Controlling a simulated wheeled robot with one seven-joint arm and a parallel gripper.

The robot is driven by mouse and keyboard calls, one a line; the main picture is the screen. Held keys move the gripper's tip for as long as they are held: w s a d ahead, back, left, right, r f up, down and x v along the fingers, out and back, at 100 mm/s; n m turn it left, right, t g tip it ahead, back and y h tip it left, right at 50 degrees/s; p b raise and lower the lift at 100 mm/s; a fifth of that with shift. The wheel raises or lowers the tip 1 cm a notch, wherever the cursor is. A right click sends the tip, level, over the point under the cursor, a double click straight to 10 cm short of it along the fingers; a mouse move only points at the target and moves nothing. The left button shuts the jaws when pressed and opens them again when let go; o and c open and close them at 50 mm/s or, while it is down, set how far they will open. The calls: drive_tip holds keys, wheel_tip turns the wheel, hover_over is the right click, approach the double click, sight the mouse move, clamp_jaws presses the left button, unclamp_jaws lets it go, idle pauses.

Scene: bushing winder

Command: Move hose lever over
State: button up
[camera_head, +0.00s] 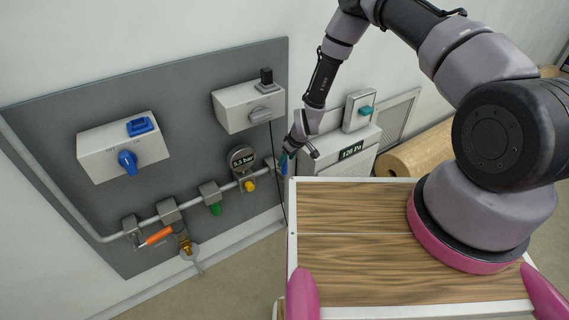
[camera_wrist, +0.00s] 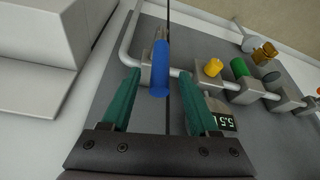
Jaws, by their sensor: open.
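A blue lever (camera_wrist: 160,68) sits on a grey pipe bracket at one end of the pipe, and it also shows partly hidden in the head view (camera_head: 284,164). My gripper (camera_wrist: 159,92) is open, with its two green fingers on either side of the blue lever. A gap shows between the lever and each finger, and I cannot tell whether the lever is deep between them. In the head view my gripper (camera_head: 299,148) is at the right edge of the grey panel. An orange lever (camera_head: 158,235) is at the other end of the pipe, beside a brass fitting (camera_head: 187,246).
The pipe on the grey panel (camera_head: 70,120) carries a pressure gauge (camera_head: 242,160) reading 5.5 bar, a yellow knob (camera_head: 250,186) and a green knob (camera_head: 215,209). A thin dark cord hangs close to my gripper. A wooden-topped cabinet (camera_head: 350,230) stands in front.

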sight(285, 163)
drive_tip(key=shift+x, duration=1.8)
clamp_jaws()
